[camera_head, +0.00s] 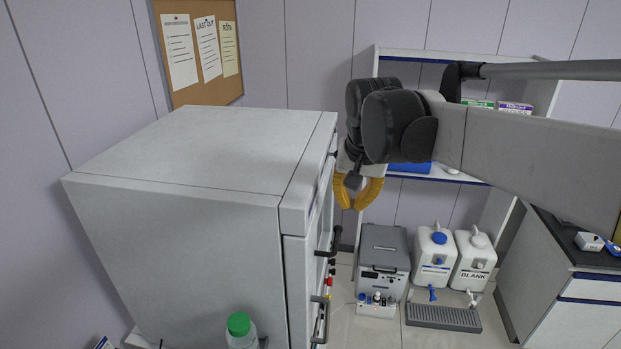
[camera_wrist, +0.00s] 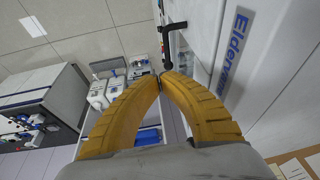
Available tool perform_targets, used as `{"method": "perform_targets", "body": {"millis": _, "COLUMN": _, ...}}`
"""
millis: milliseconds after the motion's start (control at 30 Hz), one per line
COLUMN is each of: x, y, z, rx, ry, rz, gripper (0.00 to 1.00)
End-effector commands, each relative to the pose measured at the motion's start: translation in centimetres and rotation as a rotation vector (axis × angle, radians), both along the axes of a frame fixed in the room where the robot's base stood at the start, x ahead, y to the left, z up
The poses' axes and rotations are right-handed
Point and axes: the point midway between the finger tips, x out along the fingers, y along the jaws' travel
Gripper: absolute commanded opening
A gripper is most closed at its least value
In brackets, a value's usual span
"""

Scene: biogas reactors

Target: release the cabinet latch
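The white cabinet (camera_head: 190,150) stands at the left in the head view, its door side facing right. Dark handle-like fittings (camera_head: 327,252) stick out from that side, with a small red part below. I cannot tell which fitting is the latch. In the wrist view a black handle (camera_wrist: 174,28) stands out from the white door face (camera_wrist: 240,50), just beyond my fingertips. My gripper (camera_head: 354,207) has yellow curved fingers pointing down, right of the cabinet's upper edge. In the wrist view its fingertips (camera_wrist: 160,77) meet with nothing between them. It appears apart from the fittings.
A grey box unit (camera_head: 383,260) and white canisters (camera_head: 434,257) stand beyond the cabinet. A shelf rack (camera_head: 440,180) is behind my arm, a counter (camera_head: 575,300) at right. A green-capped bottle (camera_head: 241,328) is at the front. Some floor between cabinet and counter is clear.

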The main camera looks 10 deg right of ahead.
Motion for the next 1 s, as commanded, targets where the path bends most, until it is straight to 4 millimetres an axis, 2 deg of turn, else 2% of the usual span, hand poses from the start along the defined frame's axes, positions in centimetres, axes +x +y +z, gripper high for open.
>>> {"method": "perform_targets", "body": {"millis": 33, "x": 0.5, "y": 0.0, "z": 1.3, "rx": 0.002, "ry": 0.006, "rz": -0.008, "gripper": 0.0}}
{"method": "perform_targets", "body": {"millis": 167, "x": 1.3, "y": -0.1, "z": 2.1, "rx": 0.004, "ry": 0.019, "rz": -0.021, "gripper": 0.0}}
{"method": "perform_targets", "body": {"millis": 633, "x": 1.6, "y": -0.1, "z": 1.9, "rx": 0.005, "ry": 0.022, "rz": -0.027, "gripper": 0.0}}
{"method": "perform_targets", "body": {"millis": 767, "x": 1.9, "y": -0.2, "z": 0.8, "rx": 0.005, "ry": 0.022, "rz": -0.027, "gripper": 0.0}}
{"method": "perform_targets", "body": {"millis": 1000, "x": 3.3, "y": -0.4, "z": -3.7, "rx": 0.005, "ry": 0.022, "rz": -0.026, "gripper": 0.0}}
